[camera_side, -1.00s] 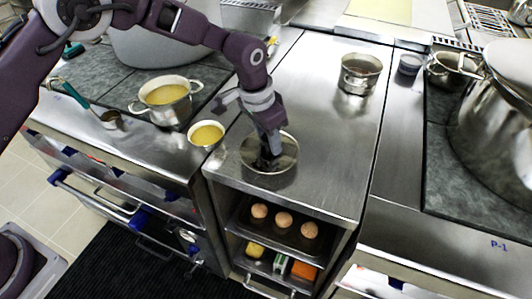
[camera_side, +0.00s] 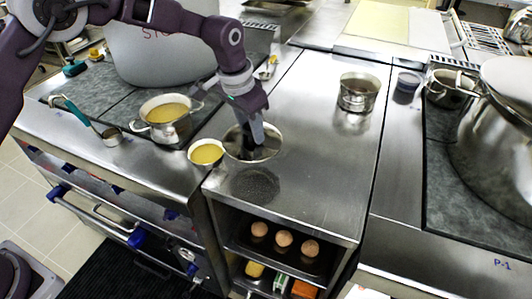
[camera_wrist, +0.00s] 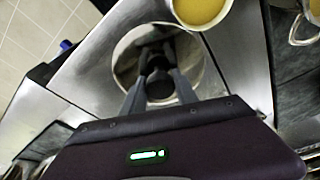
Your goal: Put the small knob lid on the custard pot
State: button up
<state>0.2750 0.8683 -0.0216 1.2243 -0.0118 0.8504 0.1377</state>
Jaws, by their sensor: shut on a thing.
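The small knob lid (camera_side: 268,151), a round shiny steel disc, is held above the steel counter, with a dark patch like its shadow below it. My gripper (camera_side: 256,143) points down and is shut on its knob; the knob is mostly hidden by the fingers. In the wrist view the lid (camera_wrist: 128,50) lies below my fingertips (camera_wrist: 158,75). A two-handled steel pot of yellow custard (camera_side: 166,110) stands open on the dark stove at the left. A small open bowl of yellow content (camera_side: 206,153) sits just left of the lid; it also shows in the wrist view (camera_wrist: 200,8).
A steel pot (camera_side: 358,92) stands on the counter at the right back, with a dark blue cup (camera_side: 406,86) beyond it. A ladle with a teal handle (camera_side: 78,110) lies left of the custard pot. Eggs (camera_side: 284,239) sit on a shelf below.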

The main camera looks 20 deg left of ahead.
jog(key=w+a+r+n+y, duration=0.1)
jog(key=a+r+n, duration=0.25)
jog(key=a, duration=1.05)
jog(key=w+a+r+n, duration=0.15)
jog(key=a+r, duration=0.35)
jog(key=a, duration=0.9)
notch_tip(320, 180, down, 6)
jog(key=shift+s+d+n, duration=0.15)
jog(key=shift+s+n, duration=0.05)
jog(key=shift+n, duration=0.1)
jog(key=shift+f, duration=0.35)
jog(key=shift+f, duration=0.3)
jog(key=o, duration=1.2)
